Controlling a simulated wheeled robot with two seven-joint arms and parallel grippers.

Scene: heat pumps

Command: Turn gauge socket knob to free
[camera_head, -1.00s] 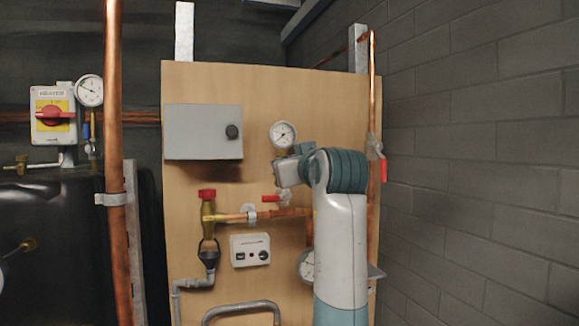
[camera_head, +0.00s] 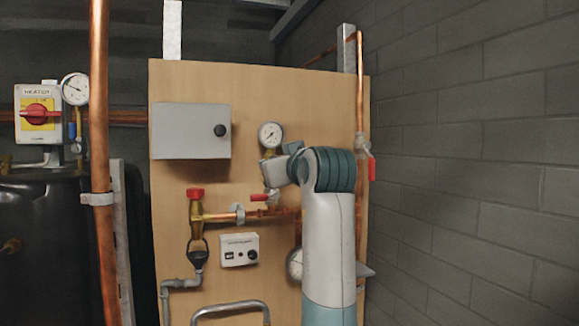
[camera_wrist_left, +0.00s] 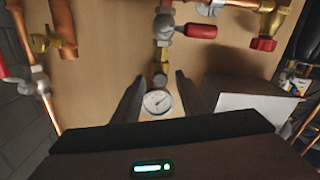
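A round white-faced gauge (camera_head: 270,135) is on the wooden board; it also shows in the left wrist view (camera_wrist_left: 157,102). A brass fitting (camera_wrist_left: 160,77) joins it to a pipe with a small red-handled valve (camera_wrist_left: 199,30), whose red lever shows in the head view (camera_head: 260,197). I cannot tell for sure which part is the socket knob. My left gripper (camera_wrist_left: 159,76) is open, its two dark fingers on either side of the gauge and fitting, with nothing between them clearly gripped. In the head view my arm hides its fingertips. My right gripper is not in view.
A grey box (camera_head: 190,131) hangs left of the gauge. Below it are a red-capped brass valve (camera_head: 196,193) and a white control box (camera_head: 239,250). A copper pipe with a red lever (camera_head: 371,168) runs right of my arm, before a block wall (camera_head: 480,150).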

